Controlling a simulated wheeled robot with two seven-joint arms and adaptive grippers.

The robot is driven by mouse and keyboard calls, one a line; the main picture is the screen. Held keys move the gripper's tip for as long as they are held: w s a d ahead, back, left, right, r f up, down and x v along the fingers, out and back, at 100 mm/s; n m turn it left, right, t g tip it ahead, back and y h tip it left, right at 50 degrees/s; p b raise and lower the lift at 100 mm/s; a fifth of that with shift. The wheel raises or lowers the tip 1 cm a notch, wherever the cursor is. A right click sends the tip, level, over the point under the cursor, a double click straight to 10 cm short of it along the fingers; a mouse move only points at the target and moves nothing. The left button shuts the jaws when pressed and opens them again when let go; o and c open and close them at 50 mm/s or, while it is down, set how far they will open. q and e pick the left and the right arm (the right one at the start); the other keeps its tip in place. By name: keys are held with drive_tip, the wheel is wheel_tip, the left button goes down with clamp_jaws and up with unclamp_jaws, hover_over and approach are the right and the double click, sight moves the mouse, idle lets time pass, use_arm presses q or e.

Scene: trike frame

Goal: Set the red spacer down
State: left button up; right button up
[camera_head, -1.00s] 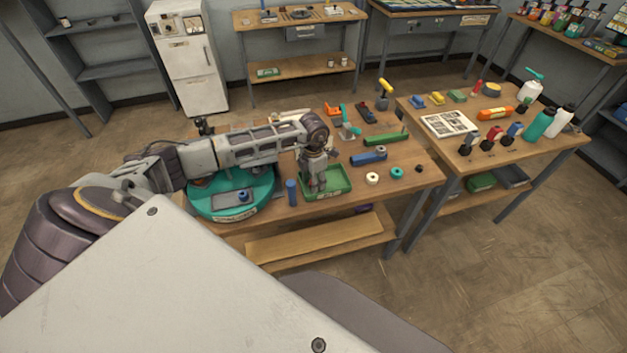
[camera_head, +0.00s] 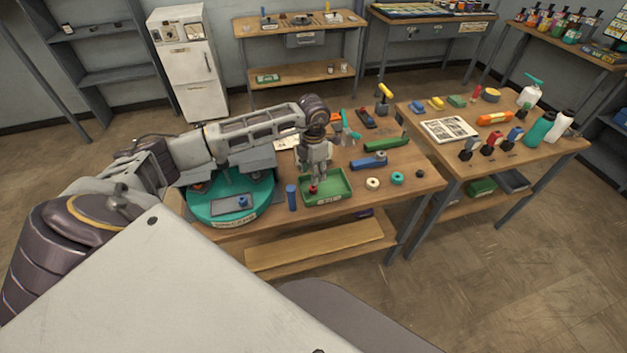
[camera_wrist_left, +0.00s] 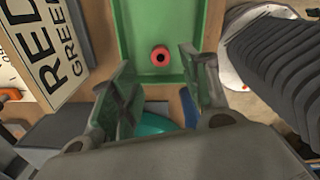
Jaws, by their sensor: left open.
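The red spacer (camera_head: 313,189) sits in the green tray (camera_head: 345,196) near the front of the workbench. In the left wrist view the red spacer (camera_wrist_left: 160,57) shows as a ring with a dark hole, lying on the floor of the green tray (camera_wrist_left: 193,15). My left gripper (camera_head: 314,176) points down above the tray, over the spacer. Its two fingers are spread apart with nothing between them, and the spacer is clear of them. My right gripper is not in view.
A teal turntable (camera_head: 232,206) and a blue cylinder (camera_head: 291,197) stand left of the tray. A white ring (camera_head: 373,183), a teal ring (camera_head: 397,178) and a blue tool (camera_head: 369,163) lie to its right. A sign board (camera_wrist_left: 45,50) is close in the wrist view.

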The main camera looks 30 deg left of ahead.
use_arm(q)
drive_tip(key=shift+r, duration=2.55)
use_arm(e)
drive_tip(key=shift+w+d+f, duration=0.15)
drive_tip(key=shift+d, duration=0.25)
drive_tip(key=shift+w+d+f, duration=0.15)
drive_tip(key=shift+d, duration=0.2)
